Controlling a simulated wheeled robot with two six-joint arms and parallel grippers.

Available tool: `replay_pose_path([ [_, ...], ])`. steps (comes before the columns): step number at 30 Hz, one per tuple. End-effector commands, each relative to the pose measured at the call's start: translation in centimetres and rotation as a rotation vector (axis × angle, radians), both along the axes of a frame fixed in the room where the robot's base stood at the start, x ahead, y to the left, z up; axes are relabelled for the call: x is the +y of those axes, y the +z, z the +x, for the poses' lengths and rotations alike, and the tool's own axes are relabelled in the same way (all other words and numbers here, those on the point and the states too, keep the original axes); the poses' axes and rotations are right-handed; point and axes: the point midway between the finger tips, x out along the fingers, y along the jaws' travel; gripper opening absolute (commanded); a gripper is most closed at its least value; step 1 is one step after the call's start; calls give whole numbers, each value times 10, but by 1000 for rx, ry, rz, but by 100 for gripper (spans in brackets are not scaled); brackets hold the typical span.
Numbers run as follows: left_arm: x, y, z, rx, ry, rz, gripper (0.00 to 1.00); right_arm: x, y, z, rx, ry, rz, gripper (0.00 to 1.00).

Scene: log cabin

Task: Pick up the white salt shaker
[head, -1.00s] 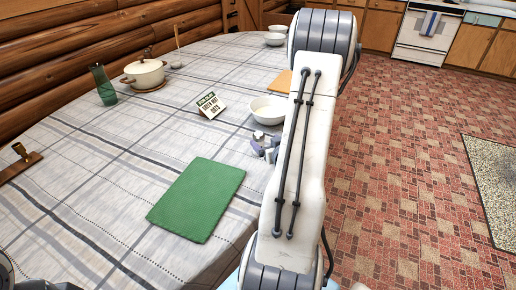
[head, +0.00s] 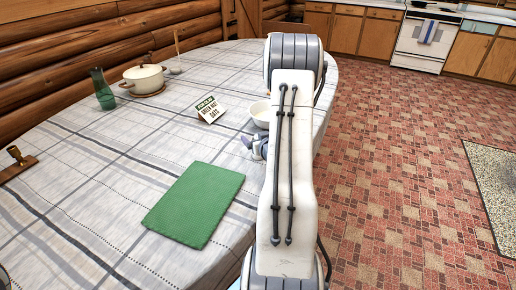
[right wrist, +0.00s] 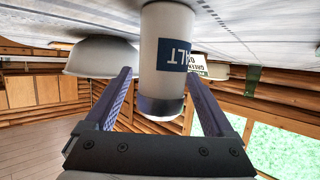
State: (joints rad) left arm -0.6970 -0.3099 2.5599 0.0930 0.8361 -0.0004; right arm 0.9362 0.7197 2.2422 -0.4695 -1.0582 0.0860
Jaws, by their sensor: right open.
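The white salt shaker (right wrist: 162,50), with a blue label showing the letters "LT" and a grey metallic end, stands on the table in the right wrist view, which is upside down. My right gripper (right wrist: 159,74) is open, with one finger on each side of the shaker; a gap shows at the left, and contact at the right cannot be told. In the head view the right gripper (head: 257,146) is small and partly hidden behind my right arm, at the table's right side. The shaker cannot be made out clearly there. My left gripper is out of view.
A white bowl (head: 261,113) sits just beyond the right gripper; it also shows in the right wrist view (right wrist: 100,57). A pot (head: 144,78) and green vase (head: 102,88) stand farther back.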

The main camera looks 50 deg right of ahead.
Motion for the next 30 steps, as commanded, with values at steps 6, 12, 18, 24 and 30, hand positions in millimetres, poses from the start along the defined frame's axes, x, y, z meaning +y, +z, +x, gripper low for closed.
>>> replay_pose_path([
  [6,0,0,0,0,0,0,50,0,0,0,0,-1,0,73],
  [12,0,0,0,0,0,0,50,0,0,0,-1,-1,-1,0],
  [18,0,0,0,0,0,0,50,0,1,0,-2,-1,-1,0],
  [24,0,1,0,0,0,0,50,-1,10,0,-3,-1,-2,0],
  [30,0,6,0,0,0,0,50,-1,40,0,-5,-1,-6,0],
])
